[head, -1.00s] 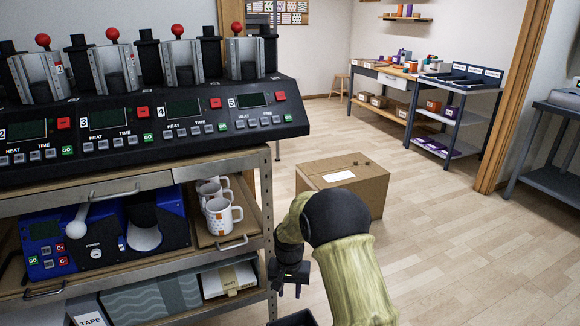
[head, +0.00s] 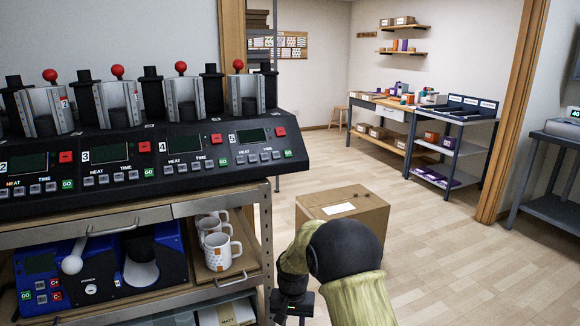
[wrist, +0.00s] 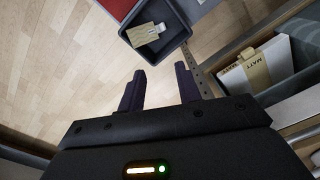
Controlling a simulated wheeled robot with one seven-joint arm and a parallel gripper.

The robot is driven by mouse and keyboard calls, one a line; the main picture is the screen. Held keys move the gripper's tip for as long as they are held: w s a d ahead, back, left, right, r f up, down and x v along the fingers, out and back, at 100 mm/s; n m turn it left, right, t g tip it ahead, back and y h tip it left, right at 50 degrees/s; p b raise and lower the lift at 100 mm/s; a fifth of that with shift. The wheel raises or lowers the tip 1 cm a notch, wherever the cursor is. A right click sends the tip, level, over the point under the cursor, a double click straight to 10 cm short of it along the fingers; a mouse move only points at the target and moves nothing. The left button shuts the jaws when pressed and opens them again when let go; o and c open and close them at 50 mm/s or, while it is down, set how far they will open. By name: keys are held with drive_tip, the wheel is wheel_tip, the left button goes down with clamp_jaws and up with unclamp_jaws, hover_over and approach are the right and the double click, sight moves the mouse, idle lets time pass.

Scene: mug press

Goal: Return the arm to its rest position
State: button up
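My gripper (wrist: 160,88) shows in the wrist view with its two dark fingers spread apart and nothing between them. It points down toward the floor. In the head view my gripper (head: 291,304) hangs at the bottom centre, right of the shelf unit, and its fingers are cut off by the picture's lower edge. My arm is folded in front of the cardboard box in that view.
The metal shelf unit (head: 266,235) with mugs (head: 222,250) stands close left of my gripper. A cardboard box (head: 365,212) lies on the floor beyond. A dark tray (wrist: 128,37) holding a small tan object lies below. Open floor (head: 460,260) is on the right.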

drive_tip(key=s+d+r+t, duration=0.1)
drive_tip(key=s+d+r, duration=0.35)
drive_tip(key=s, duration=0.35)
drive_tip(key=s+d+r+n+t, duration=0.1)
drive_tip(key=s+d+r, duration=0.2)
drive_tip(key=s+d, duration=0.3)
drive_tip(key=s+d+r, duration=0.4)
drive_tip(key=s, duration=0.5)
wheel_tip(320, 180, up, 26)
drive_tip(key=p, duration=2.7)
drive_tip(key=shift+w+r, duration=0.25)
drive_tip(key=shift+w, duration=0.2)
drive_tip(key=shift+d, duration=0.1)
